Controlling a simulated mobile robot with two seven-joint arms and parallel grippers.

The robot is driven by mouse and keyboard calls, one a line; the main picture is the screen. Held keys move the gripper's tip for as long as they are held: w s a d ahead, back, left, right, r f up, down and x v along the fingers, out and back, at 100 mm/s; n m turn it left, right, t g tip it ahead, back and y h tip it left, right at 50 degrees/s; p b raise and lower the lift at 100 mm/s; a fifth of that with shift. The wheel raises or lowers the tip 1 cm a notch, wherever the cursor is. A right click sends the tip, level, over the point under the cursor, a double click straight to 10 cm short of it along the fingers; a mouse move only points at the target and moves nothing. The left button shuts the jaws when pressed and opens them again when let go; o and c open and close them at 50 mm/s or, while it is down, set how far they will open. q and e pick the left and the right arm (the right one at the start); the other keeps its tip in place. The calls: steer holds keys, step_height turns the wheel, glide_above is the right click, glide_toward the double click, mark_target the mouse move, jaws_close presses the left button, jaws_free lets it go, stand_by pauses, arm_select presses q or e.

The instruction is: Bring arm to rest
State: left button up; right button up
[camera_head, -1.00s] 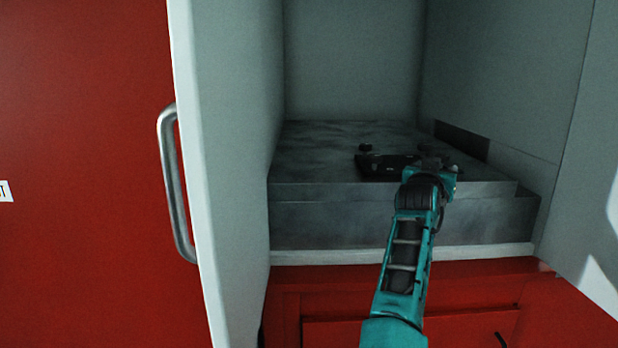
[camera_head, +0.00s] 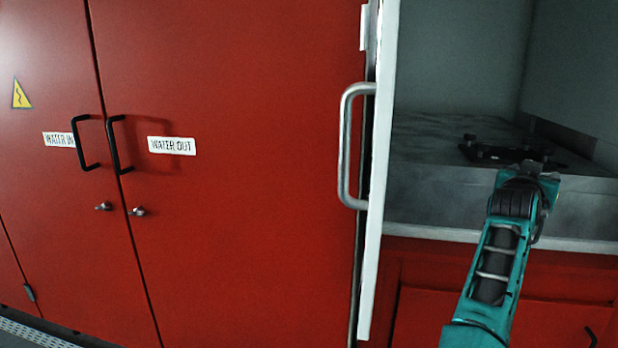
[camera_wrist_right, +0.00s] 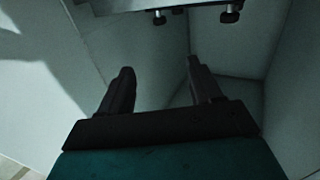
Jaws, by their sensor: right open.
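My right arm (camera_head: 495,265), teal with black parts, reaches from the lower right into an open cabinet (camera_head: 455,60). Its wrist end (camera_head: 525,180) is over the front edge of a grey block (camera_head: 430,190) inside. In the right wrist view my right gripper (camera_wrist_right: 160,66) is open, with two dark fingers apart and nothing between them. My left gripper is not in view.
The cabinet's open door (camera_head: 378,200), edge-on with a metal handle (camera_head: 347,145), stands left of my arm. Closed red doors (camera_head: 230,230) with black handles fill the left. A red drawer front (camera_head: 450,325) is below the block. In the wrist view, pale walls surround the gripper.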

steer(key=s+d+r+n+t+h, duration=0.2)
steer(key=d+r+n, duration=0.2)
steer(key=d+n, duration=0.35)
steer(key=d+f+n+t+y, duration=0.3)
steer(key=d+f+n, duration=0.15)
steer(key=n, duration=0.55)
steer(key=s+a+f+m+g+y, duration=0.15)
steer(key=a+f+y, duration=0.35)
steer(key=a+f, duration=0.55)
steer(key=s+a+f+m+g+y, duration=0.15)
steer(key=a+f+y, duration=0.45)
steer(key=f, duration=0.7)
steer(key=s+a+f+g+y, duration=0.1)
steer(key=s+a+f+g, duration=0.1)
steer(key=s+a+f, duration=0.9)
steer(key=s+a+f+m+g, duration=0.1)
steer(key=s+a+f, duration=0.2)
steer(key=s+a, duration=0.2)
steer(key=s+a+f+m+g+y, duration=0.1)
steer(key=s+a, duration=0.4)
steer(key=s, duration=0.7)
step_height(320, 180, down, 2)
steer(key=shift+s+a+f+m+y, duration=0.2)
steer(key=shift+s+m+y, duration=0.1)
steer(key=shift+m, duration=0.25)
